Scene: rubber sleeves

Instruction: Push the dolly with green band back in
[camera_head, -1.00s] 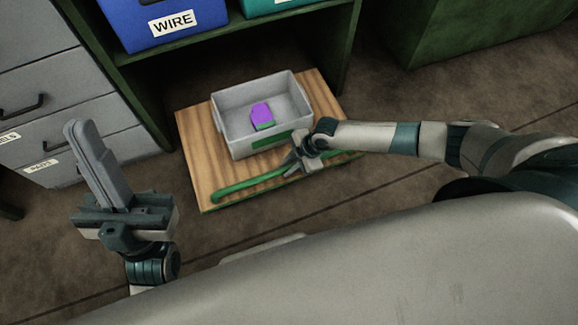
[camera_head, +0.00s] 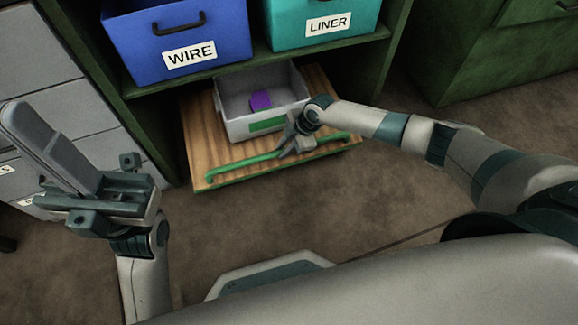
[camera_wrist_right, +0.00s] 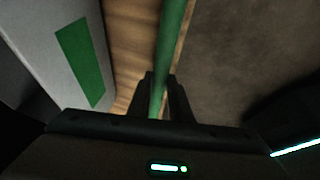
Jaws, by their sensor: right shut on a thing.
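The wooden dolly (camera_head: 203,150) with a green front edge stands on the floor, partly under the green shelf, its front part sticking out. A green bar handle (camera_head: 235,168) runs along its front. A grey bin (camera_head: 232,125) with a green band (camera_head: 267,125) sits on it, holding a purple item (camera_head: 261,100). My right gripper (camera_head: 290,150) is shut on the green bar, right of its middle. The right wrist view shows the bar (camera_wrist_right: 170,50) between the fingers (camera_wrist_right: 159,95), beside the bin's green band (camera_wrist_right: 80,62). My left gripper (camera_head: 50,150) is raised at the left, away from the dolly; its jaw opening is unclear.
The green shelf (camera_head: 395,45) above the dolly holds a blue WIRE bin (camera_head: 180,30) and a teal LINER bin (camera_head: 300,15). Grey drawers (camera_head: 60,75) stand left, a green cabinet (camera_head: 460,60) right. Brown floor in front of the dolly is clear.

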